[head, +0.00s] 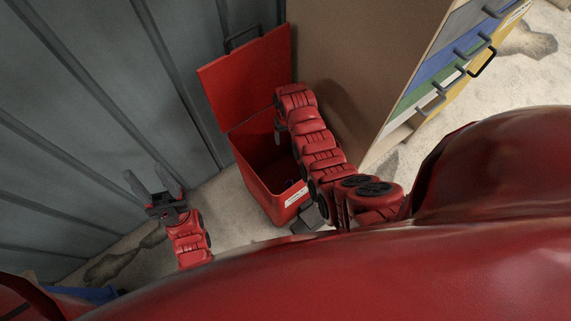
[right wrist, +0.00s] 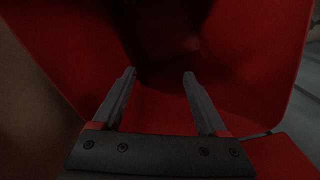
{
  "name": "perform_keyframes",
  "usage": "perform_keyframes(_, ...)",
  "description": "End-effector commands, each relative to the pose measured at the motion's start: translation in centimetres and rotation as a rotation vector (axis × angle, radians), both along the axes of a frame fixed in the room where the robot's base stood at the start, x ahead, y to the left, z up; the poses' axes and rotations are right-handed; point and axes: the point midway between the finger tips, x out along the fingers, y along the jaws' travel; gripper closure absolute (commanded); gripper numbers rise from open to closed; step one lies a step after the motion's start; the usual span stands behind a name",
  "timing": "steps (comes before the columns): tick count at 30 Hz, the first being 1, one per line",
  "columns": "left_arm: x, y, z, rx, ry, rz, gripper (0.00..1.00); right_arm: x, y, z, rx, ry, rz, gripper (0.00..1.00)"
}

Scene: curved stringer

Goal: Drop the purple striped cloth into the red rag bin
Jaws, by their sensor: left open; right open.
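The red rag bin (head: 262,192) stands on the floor with its red lid (head: 246,78) raised at the back. My right arm reaches over the bin. In the right wrist view my right gripper (right wrist: 160,73) is open, its two fingers apart with nothing between them, pointing into the bin's dark red interior (right wrist: 245,65). In the head view that gripper is mostly hidden behind my arm. My left gripper (head: 146,173) is open and empty, to the left of the bin and apart from it. I cannot make out the purple striped cloth in either view; the bin's inside is too dark.
A grey ribbed wall (head: 80,120) runs along the left, close to my left gripper. A brown cabinet (head: 350,60) with coloured, handled drawers (head: 440,75) stands right of the bin. A blue object (head: 95,294) shows at lower left. Some stained floor (head: 125,258) is clear.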

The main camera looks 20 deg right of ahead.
Motion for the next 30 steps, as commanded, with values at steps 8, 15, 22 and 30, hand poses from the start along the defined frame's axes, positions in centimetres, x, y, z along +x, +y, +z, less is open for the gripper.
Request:
perform_keyframes(8, 0.0, 0.0, 0.0, 0.0, 0.0, 0.0, 0.5, 0.0, 0.0, 0.0, 0.0, 0.0, 0.0, 0.0)
perform_keyframes(15, 0.0, 0.0, 0.6, 0.0, 0.0, 0.0, 0.5, 0.0, 0.0, 0.8, 0.0, -0.001, 0.0, 0.0)
perform_keyframes(22, 0.0, 0.0, 2.3, 0.0, 0.0, 0.0, 0.5, 0.1, 0.0, 3.4, 0.0, -0.002, 0.0, 0.0)
perform_keyframes(30, 0.0, 0.0, 3.5, 0.0, 0.0, 0.0, 0.5, 0.0, 0.0, 5.6, 0.0, -0.001, 0.0, 0.0)
